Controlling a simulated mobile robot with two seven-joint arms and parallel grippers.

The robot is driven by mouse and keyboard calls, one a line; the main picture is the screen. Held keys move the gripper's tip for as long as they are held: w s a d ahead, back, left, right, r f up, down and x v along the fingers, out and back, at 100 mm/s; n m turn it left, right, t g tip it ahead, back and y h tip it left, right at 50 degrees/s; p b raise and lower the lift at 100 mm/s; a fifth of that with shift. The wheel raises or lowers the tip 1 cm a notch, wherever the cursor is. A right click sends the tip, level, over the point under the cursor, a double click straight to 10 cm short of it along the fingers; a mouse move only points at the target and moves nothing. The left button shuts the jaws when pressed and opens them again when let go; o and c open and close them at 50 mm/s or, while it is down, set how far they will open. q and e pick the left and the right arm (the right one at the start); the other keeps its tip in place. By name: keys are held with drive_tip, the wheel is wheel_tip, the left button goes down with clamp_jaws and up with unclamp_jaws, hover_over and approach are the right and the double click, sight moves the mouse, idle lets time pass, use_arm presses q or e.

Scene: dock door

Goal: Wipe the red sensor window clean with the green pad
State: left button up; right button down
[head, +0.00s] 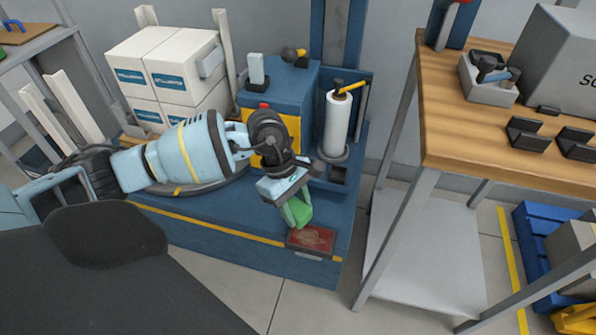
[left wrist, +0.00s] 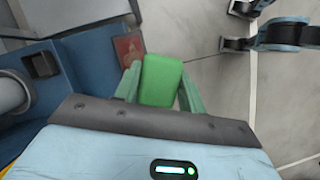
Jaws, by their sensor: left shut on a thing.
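The red sensor window (head: 311,239) is a dark-framed panel at the front right corner of the blue platform. Its face shows brownish smudges. My left gripper (head: 297,208) is shut on the green pad (head: 303,211) and holds it tilted just behind and above the window in the head view. I cannot tell whether the pad touches it. In the left wrist view the pad (left wrist: 162,80) sits between the pale green fingers of the left gripper (left wrist: 160,92). The window (left wrist: 129,47) shows just beyond it, to the upper left, partly hidden.
The blue platform (head: 220,225) carries white boxes (head: 160,62), a blue cabinet (head: 290,85) and a white roll (head: 338,122) close to my arm. A wooden-topped workbench (head: 450,130) stands to the right. The floor in front of the platform (head: 310,310) is clear.

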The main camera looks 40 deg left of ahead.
use_arm(q)
drive_tip(key=w+a+f+n+t+b, duration=0.1)
drive_tip(key=w+a+f+n+b, duration=0.1)
drive_tip(key=f, duration=0.2)
drive_tip(key=w+a+f+n+t+b, duration=0.1)
drive_tip(key=w+a+f+n+b, duration=0.1)
drive_tip(key=f, duration=0.3)
drive_tip(key=shift+f+n+b, duration=0.15)
drive_tip(key=shift+n+b, duration=0.35)
drive_tip(key=shift+b, duration=0.25)
drive_tip(key=shift+w, duration=0.1)
